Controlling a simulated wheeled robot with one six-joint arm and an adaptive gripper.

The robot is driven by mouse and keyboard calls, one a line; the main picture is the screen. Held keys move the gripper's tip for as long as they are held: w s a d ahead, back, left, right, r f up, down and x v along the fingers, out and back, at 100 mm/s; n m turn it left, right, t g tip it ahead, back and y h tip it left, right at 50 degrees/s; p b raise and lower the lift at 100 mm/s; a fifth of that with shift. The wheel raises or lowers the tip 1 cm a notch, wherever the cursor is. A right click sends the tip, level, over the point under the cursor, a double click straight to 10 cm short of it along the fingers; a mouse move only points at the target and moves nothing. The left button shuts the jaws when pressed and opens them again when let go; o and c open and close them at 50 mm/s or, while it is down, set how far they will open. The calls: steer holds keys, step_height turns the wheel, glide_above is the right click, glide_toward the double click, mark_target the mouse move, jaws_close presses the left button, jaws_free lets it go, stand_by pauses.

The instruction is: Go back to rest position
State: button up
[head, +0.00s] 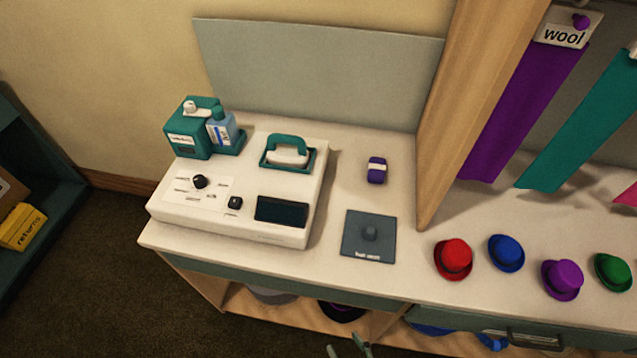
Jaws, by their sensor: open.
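My gripper (349,347) shows only as fingertips at the bottom edge of the head view, in front of the counter. The tips are apart with nothing visible between them. The rest of my gripper and the arm are out of frame. The white counter (408,268) stands beyond and above the fingertips in the picture.
A white machine (228,215) with a teal-handled iron (288,150) stands left on the counter. A dark mat (355,248), a purple roll (376,171) and several small hats, one red (453,258), are to its right. A wooden panel (470,100) rises behind. Brown floor (90,270) lies open at left.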

steer(key=s+d+r+m+t+h, duration=0.2)
steer(key=s+d+r, duration=0.4)
steer(key=r, duration=0.3)
steer(key=s+d+r+m+t+h, duration=0.2)
steer(key=s+d+r+m+h, duration=0.1)
steer(key=s+d+r, duration=0.3)
step_height(320, 180, up, 3)
steer(key=shift+s+f+h, duration=0.15)
steer(key=shift+s+h, duration=0.15)
steer(key=shift+s, duration=0.3)
stand_by(0.7)
